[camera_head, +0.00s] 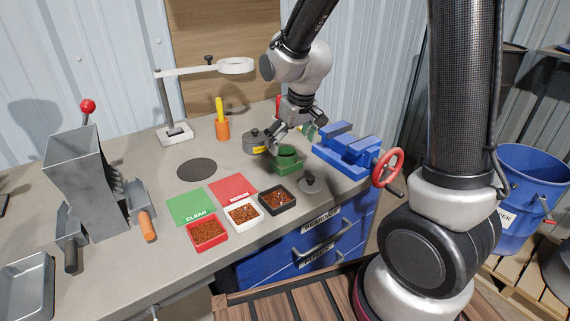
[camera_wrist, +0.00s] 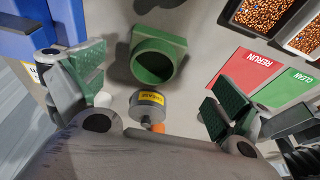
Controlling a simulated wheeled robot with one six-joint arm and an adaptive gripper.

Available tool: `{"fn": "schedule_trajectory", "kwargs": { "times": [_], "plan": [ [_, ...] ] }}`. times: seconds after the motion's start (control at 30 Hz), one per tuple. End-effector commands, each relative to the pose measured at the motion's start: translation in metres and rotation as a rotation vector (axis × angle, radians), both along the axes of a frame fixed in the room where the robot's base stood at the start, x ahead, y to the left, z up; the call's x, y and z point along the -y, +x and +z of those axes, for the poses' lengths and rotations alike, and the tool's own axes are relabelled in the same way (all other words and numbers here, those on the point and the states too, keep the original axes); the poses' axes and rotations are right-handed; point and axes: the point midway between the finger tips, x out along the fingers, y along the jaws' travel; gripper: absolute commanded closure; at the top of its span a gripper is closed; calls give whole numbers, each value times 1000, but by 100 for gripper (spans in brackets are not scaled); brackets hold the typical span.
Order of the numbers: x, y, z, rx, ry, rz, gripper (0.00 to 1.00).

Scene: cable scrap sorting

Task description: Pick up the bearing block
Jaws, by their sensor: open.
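The bearing block (camera_head: 285,165) is a green block with a round bore, standing on the bench between the blue vise and the sample trays. In the wrist view the bearing block (camera_wrist: 158,36) is at upper centre, with its round opening facing the camera. My gripper (camera_head: 290,140) is just above and behind the block in the head view. In the wrist view my gripper (camera_wrist: 157,92) has its two green-padded fingers wide apart. Nothing is between the pads in a grip, and the block appears beyond the fingertips.
A grey tin with a yellow label (camera_head: 255,144) stands close left of the block; it also shows in the wrist view (camera_wrist: 147,106). A blue vise (camera_head: 345,150) is close on the right. Trays of granules (camera_head: 243,222) and a grey lidded weight (camera_head: 309,184) lie in front.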

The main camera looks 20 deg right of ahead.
Motion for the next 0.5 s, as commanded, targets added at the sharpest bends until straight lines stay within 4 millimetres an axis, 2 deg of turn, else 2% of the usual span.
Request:
{"fn": "schedule_trajectory", "kwargs": {
  "times": [0.5],
  "plan": [
    [-7, 21, -69, -5, -1, 2, 0]
  ]
}}
